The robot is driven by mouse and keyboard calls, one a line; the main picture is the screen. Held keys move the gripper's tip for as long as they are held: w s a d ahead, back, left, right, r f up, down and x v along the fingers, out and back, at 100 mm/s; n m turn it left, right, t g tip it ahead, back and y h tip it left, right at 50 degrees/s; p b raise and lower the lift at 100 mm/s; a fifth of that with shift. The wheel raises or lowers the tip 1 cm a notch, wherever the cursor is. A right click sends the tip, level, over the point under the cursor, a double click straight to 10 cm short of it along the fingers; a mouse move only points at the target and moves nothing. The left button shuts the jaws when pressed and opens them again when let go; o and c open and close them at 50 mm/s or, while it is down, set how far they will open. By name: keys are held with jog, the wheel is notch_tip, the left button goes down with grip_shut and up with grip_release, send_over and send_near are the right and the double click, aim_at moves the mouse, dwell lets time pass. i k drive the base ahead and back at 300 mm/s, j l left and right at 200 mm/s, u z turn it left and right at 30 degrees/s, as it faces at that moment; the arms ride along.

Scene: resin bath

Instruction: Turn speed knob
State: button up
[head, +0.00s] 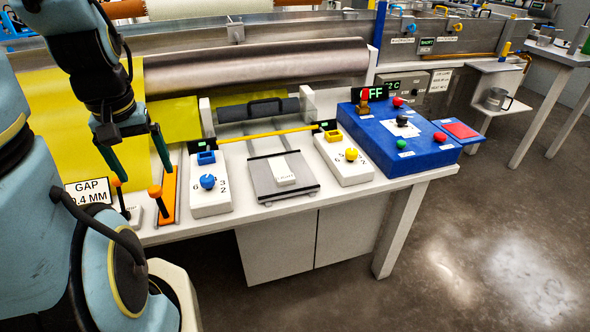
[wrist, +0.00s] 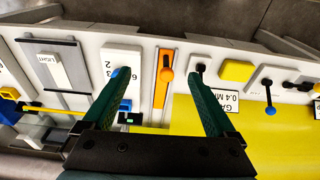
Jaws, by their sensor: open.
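My gripper (head: 141,172) is open and empty, pointing down over the table's left part, above the orange lever strip. In the wrist view my gripper (wrist: 155,74) has its fingers spread on both sides of the orange lever. The blue control box (head: 390,140) at the right carries a small dark knob on a white plate (head: 402,127); I cannot read its label. Two numbered dials also stand on the table: a blue knob (head: 208,181) and a yellow knob (head: 351,154). The left finger partly hides the blue knob in the wrist view.
An orange-topped lever (head: 155,191) stands left of the blue dial, beside a gap sign (head: 88,192). A tray with a white block (head: 284,174) lies between the dials. The box also has red and green buttons and a lit display. Floor at the right is clear.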

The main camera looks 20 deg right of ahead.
aim_at(401, 119)
jog(key=k+l, duration=0.1)
jog(key=l, duration=0.4)
jog(key=k+l, duration=0.1)
jog(key=l, duration=0.35)
jog(key=k+l, duration=0.1)
jog(key=l, duration=0.4)
